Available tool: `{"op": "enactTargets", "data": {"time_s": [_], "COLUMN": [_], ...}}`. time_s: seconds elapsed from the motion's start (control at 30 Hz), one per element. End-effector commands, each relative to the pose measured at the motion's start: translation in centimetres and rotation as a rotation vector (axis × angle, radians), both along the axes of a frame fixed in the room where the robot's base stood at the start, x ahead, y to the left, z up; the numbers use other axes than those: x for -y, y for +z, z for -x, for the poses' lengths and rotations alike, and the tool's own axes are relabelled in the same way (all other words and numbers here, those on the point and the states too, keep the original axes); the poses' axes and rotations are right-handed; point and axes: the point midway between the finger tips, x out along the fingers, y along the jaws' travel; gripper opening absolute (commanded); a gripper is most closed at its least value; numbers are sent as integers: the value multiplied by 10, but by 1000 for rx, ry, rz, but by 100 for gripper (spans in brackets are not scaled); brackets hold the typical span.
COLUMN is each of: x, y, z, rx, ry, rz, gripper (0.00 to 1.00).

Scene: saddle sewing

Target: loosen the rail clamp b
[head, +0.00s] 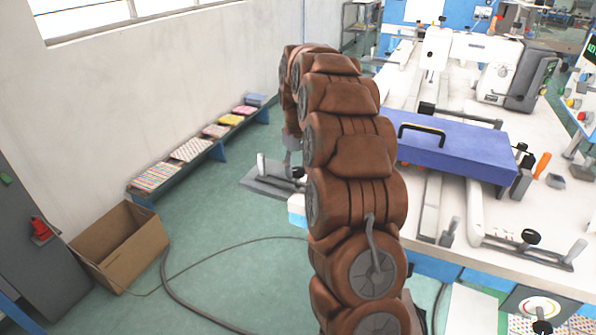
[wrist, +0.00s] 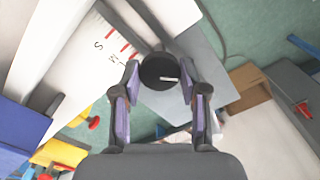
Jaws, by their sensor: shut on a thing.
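In the wrist view, a round black knob (wrist: 157,74) with a short white mark on its top sits between my fingertips. I take it to be the rail clamp's knob; no letter b shows on it. My gripper (wrist: 160,80) is shut on this knob, one finger on each side. The knob is beside a white rail (wrist: 92,60) with red lines and the letters S and M. A grey plate (wrist: 205,58) lies beneath it.
A blue-purple plate (head: 460,152) with a black and yellow handle lies on the white table (head: 405,258). A sewing machine (head: 510,75) stands behind it. A cardboard box (head: 118,245) and a low bench (head: 215,150) stand left. A cable (head: 205,262) crosses the green floor.

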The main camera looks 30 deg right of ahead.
Motion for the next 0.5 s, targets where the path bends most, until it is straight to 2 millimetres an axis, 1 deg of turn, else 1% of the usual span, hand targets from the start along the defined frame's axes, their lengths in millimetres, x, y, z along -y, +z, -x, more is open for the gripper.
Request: {"op": "enactTargets", "data": {"time_s": [0.5], "x": [0], "y": [2], "z": [-2], "rx": [7], "ry": [489], "rz": [3], "gripper": [8]}}
